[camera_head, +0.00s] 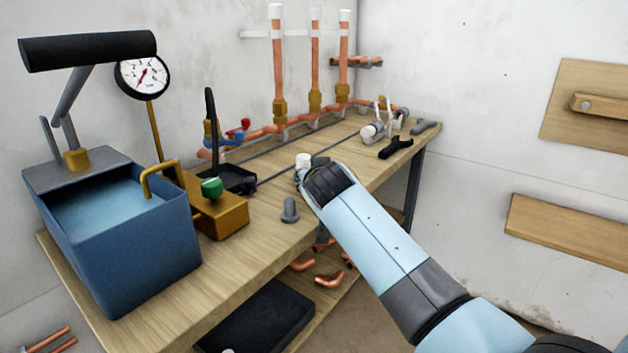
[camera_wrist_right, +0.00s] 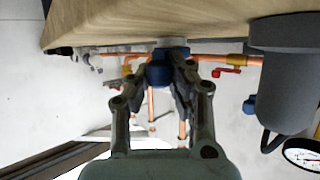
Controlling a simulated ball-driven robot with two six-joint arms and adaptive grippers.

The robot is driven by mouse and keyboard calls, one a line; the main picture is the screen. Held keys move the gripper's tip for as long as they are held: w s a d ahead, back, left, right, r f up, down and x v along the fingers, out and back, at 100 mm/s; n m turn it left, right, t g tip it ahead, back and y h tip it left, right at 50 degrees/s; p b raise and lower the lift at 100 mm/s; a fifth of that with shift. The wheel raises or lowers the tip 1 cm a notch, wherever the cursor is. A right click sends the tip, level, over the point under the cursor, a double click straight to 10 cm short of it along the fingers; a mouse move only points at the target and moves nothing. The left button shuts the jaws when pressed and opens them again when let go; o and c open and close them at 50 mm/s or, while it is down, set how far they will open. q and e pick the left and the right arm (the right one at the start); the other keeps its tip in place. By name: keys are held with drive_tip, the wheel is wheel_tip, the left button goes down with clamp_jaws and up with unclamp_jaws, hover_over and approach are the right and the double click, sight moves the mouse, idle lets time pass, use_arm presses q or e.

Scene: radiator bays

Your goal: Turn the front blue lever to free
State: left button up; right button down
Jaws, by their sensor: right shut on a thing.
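My right gripper (camera_head: 304,175) reaches in over the front edge of the bench in the head view. In the right wrist view, which shows the scene upside down, my right gripper (camera_wrist_right: 160,78) has its two fingers closed on a small blue part (camera_wrist_right: 160,72), seemingly the front blue lever. The head view hides that part behind the gripper; only a white cap (camera_head: 303,160) shows just beyond it. My left gripper is out of view.
The wooden bench (camera_head: 262,262) bears a blue tank (camera_head: 130,255), a gauge (camera_head: 142,76), a green knob (camera_head: 211,188) and a grey plug (camera_head: 290,211) beside my gripper. Upright copper pipes (camera_head: 279,70) stand at the back. Black tools (camera_head: 396,147) lie to the right.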

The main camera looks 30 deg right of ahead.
drive_tip(key=shift+f, duration=0.1)
drive_tip(key=c, duration=1.1)
unclamp_jaws()
drive_tip(key=shift+c, duration=0.2)
drive_tip(key=shift+s, duration=0.15)
drive_tip(key=v, duration=0.7)
drive_tip(key=shift+s, duration=0.15)
